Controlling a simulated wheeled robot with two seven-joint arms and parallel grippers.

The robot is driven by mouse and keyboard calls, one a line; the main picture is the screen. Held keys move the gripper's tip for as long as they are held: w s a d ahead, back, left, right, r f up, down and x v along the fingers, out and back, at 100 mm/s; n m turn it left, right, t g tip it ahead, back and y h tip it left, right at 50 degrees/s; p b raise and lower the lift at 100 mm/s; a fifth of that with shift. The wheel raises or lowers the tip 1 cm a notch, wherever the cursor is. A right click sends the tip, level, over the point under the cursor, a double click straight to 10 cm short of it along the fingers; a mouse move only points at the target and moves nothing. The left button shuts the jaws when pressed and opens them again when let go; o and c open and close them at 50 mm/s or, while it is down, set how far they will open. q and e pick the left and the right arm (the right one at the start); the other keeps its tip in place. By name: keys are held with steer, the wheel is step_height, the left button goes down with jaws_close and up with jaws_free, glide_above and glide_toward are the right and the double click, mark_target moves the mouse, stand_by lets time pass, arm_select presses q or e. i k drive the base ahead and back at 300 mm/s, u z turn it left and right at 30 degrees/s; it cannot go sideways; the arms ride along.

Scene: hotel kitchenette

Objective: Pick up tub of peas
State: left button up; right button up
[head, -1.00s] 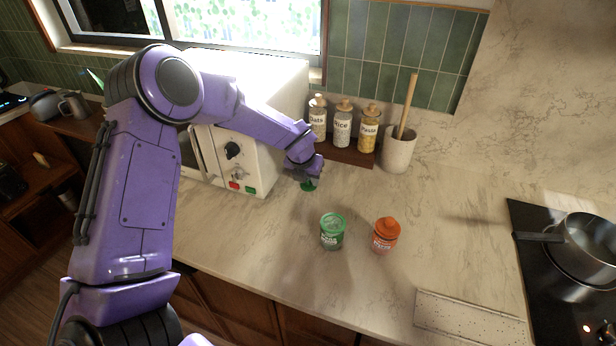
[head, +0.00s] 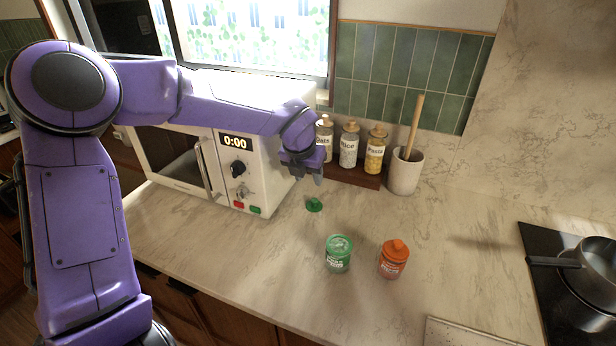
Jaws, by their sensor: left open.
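A small green tub (head: 338,256) with a white-lettered label stands upright on the marble counter; I take it for the tub of peas, though its label is too small to read surely. Its top looks open, with pale green inside. A green lid (head: 314,205) with a knob lies on the counter behind it. My left gripper (head: 311,178) is open and empty above the counter, beside the microwave, behind and above the lid, and apart from the tub. My right gripper is not in view.
An orange lidded tub (head: 393,262) stands just right of the green tub. A white microwave (head: 215,165) is at the left. Jars on a wooden rack (head: 350,173) and a utensil crock (head: 405,172) stand behind. A hob with a pot (head: 590,270) is at the right.

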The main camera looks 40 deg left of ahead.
mark_target(339, 248)
steer(key=k, duration=1)
